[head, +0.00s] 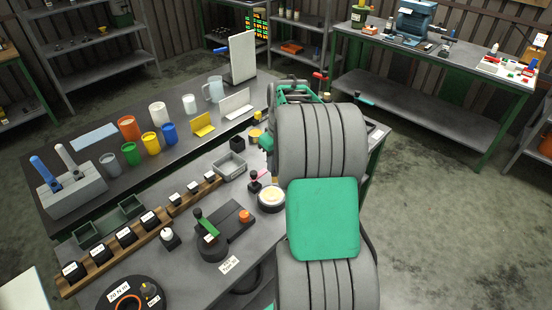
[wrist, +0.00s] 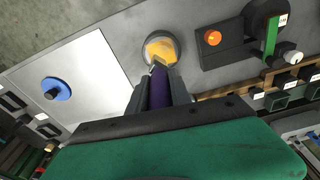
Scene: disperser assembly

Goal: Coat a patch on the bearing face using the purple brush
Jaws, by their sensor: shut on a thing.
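In the wrist view, my gripper (wrist: 160,88) is shut on the purple brush (wrist: 159,92). The brush points away from the camera. Its tip overlaps the near edge of a round grey-rimmed piece with a yellow-amber inside (wrist: 160,48). I cannot tell whether the tip touches it. The round piece also shows in the head view (head: 271,198), with a cream-coloured top, just left of my arm. I cannot tell for sure whether this is the bearing face. My gripper and the brush are hidden behind my arm in the head view.
A black block with an orange knob (head: 244,216) and green lever stands beside the round piece. A pale plate (wrist: 75,75) carries a blue disc (wrist: 56,89). A wooden rack (head: 120,249) holds several labelled black pieces.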

